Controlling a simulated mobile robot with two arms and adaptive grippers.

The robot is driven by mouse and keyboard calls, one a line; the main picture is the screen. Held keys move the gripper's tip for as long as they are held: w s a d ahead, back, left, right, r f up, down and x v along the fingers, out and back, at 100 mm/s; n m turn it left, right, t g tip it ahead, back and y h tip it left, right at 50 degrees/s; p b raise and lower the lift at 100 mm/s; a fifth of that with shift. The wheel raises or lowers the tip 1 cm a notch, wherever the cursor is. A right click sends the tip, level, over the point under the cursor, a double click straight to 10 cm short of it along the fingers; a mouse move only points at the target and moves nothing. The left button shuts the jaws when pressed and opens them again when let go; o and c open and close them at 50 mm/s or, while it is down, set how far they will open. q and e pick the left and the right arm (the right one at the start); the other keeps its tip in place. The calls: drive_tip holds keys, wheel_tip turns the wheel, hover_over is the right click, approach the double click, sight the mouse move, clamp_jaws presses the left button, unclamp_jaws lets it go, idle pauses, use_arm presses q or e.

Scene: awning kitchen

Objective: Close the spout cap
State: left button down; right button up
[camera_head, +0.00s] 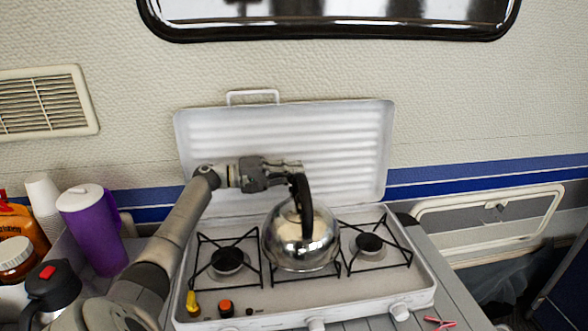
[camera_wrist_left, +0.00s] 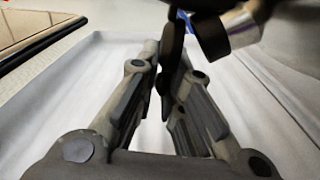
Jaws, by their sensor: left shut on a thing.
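A shiny steel kettle (camera_head: 300,244) stands upright on the middle of the stove, and its black handle (camera_head: 305,200) arches over it. My left gripper (camera_head: 297,168) reaches in from the left at the top of the handle. In the left wrist view its fingers (camera_wrist_left: 168,85) close on a flat dark piece (camera_wrist_left: 172,50) of the kettle. I cannot tell whether this piece is the cap's lever or the handle. A silver tube with a black ring (camera_wrist_left: 212,38) shows just right of it. The spout cap's position is unclear. My right gripper is out of view.
The white stove (camera_head: 270,310) has its lid (camera_head: 345,130) raised behind the kettle. Empty burners (camera_head: 228,260) flank the kettle. A purple tumbler (camera_head: 98,235), a black flask (camera_head: 52,285) and jars crowd the left. Small red items (camera_head: 438,323) lie at the front right.

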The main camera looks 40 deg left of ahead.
use_arm(q)
drive_tip(key=shift+s+d+f+n+p, duration=0.15)
drive_tip(key=shift+f+n+p, duration=0.45)
drive_tip(key=shift+n, duration=0.75)
drive_tip(key=shift+s+d+f+n+p, duration=0.1)
drive_tip(key=shift+f+n+p, duration=0.5)
drive_tip(key=shift+n, duration=0.8)
drive_tip(key=shift+s+d+f+n+p, duration=0.15)
drive_tip(key=shift+f+n+p, duration=0.25)
drive_tip(key=shift+f+n, duration=0.7)
drive_tip(key=shift+d+r+n, duration=0.1)
drive_tip(key=shift+r+n, duration=0.05)
drive_tip(key=shift+n, duration=0.2)
drive_tip(key=c, duration=1.9)
unclamp_jaws()
drive_tip(key=shift+c, duration=0.2)
drive_tip(key=o, duration=0.3)
drive_tip(key=shift+r, duration=0.1)
drive_tip(key=v, duration=1.2)
